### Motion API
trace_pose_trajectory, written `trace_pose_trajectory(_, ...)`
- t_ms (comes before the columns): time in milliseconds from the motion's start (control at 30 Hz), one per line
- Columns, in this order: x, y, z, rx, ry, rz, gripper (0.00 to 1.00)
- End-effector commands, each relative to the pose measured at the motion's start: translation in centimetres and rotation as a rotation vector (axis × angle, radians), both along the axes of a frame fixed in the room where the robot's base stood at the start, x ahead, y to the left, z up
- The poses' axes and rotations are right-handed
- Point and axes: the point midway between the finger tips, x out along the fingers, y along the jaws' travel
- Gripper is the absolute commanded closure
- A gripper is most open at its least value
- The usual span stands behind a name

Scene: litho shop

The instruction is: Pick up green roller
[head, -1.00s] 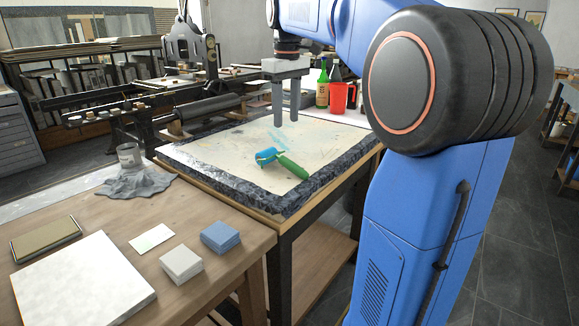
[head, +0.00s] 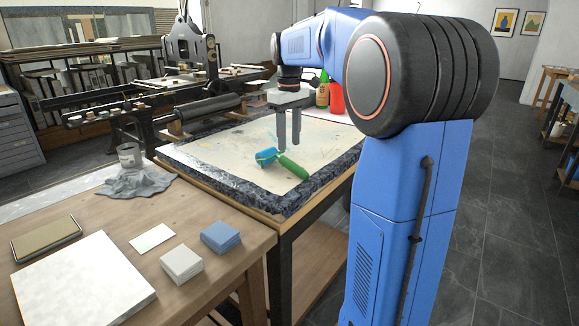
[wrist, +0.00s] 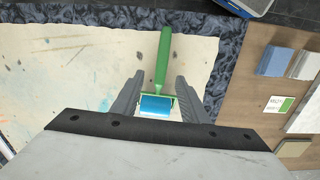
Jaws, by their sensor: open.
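The green roller (head: 291,167) has a green handle and a blue roller head. It lies on the pale sheet of the stone-edged slab (head: 240,145). My gripper (head: 289,148) points down above the slab, open and empty, over the roller. In the wrist view the roller (wrist: 161,70) lies between the two fingers of my gripper (wrist: 161,82), with the blue head nearest the palm and the handle reaching away. The fingers look apart from it; the exact height gap is hard to tell.
A green bottle (head: 322,92) and a red jug (head: 337,97) stand behind the slab. The wooden table (head: 215,287) at front left bears a blue block stack (head: 220,237), a grey block stack (head: 181,264), a white slab (head: 82,280) and a grey cloth (head: 135,182).

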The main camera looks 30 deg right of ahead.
Motion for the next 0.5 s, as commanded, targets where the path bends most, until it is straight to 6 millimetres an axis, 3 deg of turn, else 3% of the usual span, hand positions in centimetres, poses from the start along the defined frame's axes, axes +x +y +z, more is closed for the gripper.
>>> trace_pose_trajectory(333, -0.2, 0.1, -2.6, 0.001, 0.001, 0.0, 0.6)
trace_pose_trajectory(500, -0.5, 0.2, -4.9, 0.0, 0.002, 0.0, 0.6)
